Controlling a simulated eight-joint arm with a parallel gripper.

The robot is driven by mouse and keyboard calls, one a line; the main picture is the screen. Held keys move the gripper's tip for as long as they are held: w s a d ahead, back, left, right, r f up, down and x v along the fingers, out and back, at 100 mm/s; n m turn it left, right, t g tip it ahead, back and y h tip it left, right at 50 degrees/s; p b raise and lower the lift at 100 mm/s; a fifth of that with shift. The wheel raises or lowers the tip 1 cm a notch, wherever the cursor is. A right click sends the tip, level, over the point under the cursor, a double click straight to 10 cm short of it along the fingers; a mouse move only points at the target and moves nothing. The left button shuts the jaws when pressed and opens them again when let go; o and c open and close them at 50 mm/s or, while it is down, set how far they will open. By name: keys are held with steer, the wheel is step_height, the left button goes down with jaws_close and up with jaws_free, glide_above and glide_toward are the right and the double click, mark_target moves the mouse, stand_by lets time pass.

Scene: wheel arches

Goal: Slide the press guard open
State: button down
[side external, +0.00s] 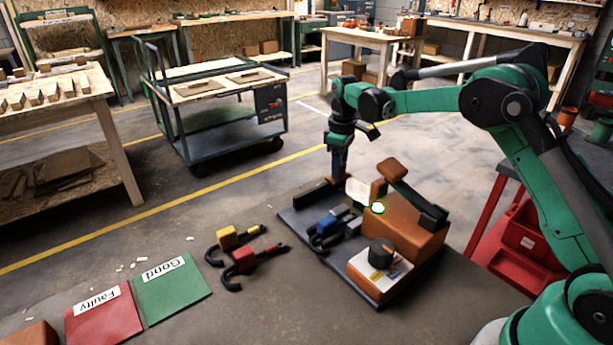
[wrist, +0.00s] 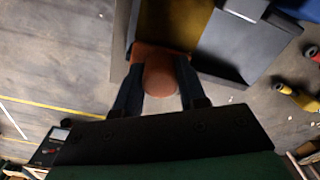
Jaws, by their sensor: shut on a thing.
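My gripper (side external: 338,176) points down at the back left of the dark base plate (side external: 292,222), beside a low black bar (side external: 322,195). In the wrist view, the gripper (wrist: 160,85) is shut on an orange-brown handle (wrist: 160,58) with a rounded end, between its two dark fingers. In the side view the grip itself is hard to make out. The press on the plate has an orange-brown body (side external: 415,228), a black lever (side external: 418,203) and a pale panel (side external: 357,191). I cannot tell clearly which part is the guard or how far it is open.
A blue-and-black hooked tool (side external: 326,226) lies on the plate. Yellow (side external: 230,237) and red (side external: 243,260) hooked tools lie left of it. A red Faulty mat (side external: 103,315) and green Good mat (side external: 172,289) lie front left. A cart (side external: 215,97) stands behind; floor between is clear.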

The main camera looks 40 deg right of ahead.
steer(key=shift+d, duration=0.75)
steer(key=shift+c, duration=2.4)
jaws_free()
steer(key=shift+r, duration=0.1)
steer(key=shift+r, duration=2.75)
